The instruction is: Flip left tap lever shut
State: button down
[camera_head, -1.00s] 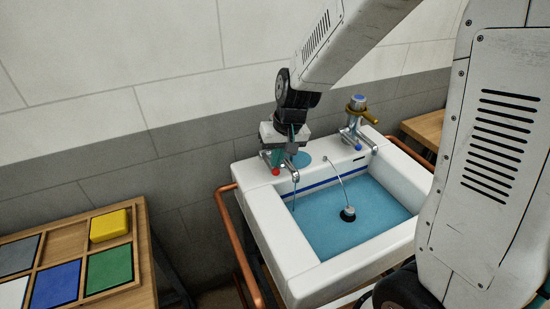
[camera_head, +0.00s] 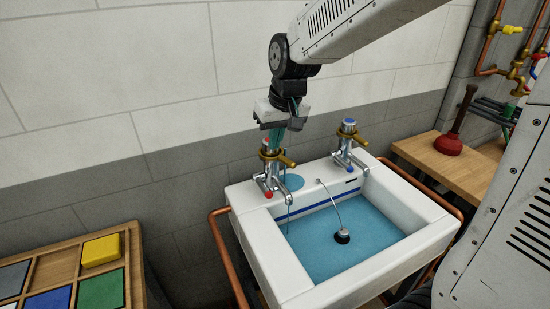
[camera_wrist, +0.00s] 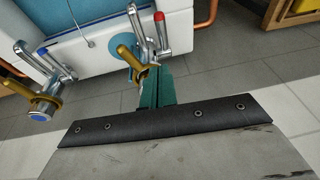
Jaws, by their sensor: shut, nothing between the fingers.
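The left tap (camera_head: 269,178) has a red marker and a chrome body at the sink's back left corner. Its brass lever (camera_head: 284,158) points to the right and toward the viewer; the lever also shows in the wrist view (camera_wrist: 130,56). A thin stream appears to fall from its spout. My gripper (camera_head: 276,146), with teal fingers, is shut and empty, just above the left tap's top. In the wrist view my gripper's fingers (camera_wrist: 150,82) are close beside the brass lever; I cannot tell whether they touch.
The right tap (camera_head: 346,150), with a blue marker and brass lever, stands farther right. The white sink (camera_head: 275,262) holds blue water and a plug on a chain. A copper rail (camera_head: 225,255) surrounds it. A wooden tray bench is at left; a red plunger (camera_head: 452,137) stands right.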

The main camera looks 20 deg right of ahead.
aim_at(266, 186)
jog(key=x, duration=0.8)
jog(key=s+x, duration=0.1)
jog(key=x, duration=0.3)
jog(key=shift+a+f, duration=0.15)
jog(key=shift+a, duration=0.05)
jog(key=shift+f, duration=0.35)
jog(key=shift+s+a, duration=0.1)
